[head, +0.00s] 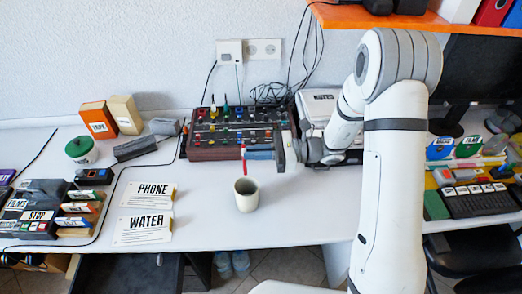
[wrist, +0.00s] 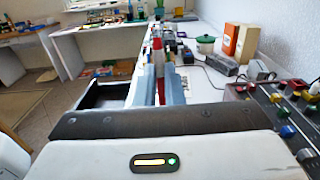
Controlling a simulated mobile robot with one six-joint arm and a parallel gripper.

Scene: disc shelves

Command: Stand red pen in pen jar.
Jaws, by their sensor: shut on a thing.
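The red pen (head: 244,165) is upright in the head view, its lower end just above the pen jar's mouth as seen there. The wrist view shows the red pen (wrist: 157,42) between the fingers. My gripper (head: 246,151) comes in from the right and is shut on the pen. Its two fingers close around the pen in the wrist view (wrist: 158,70). The pen jar (head: 247,199) is a pale, round, open cup standing on the white desk. I cannot make out the jar in the wrist view.
A mixer panel (head: 230,139) with colored knobs stands behind the jar. Cards reading PHONE (head: 152,195) and WATER (head: 145,227) lie left of it. A green-lidded pot (head: 81,151) stands farther left. The desk (head: 285,215) right of the jar is clear.

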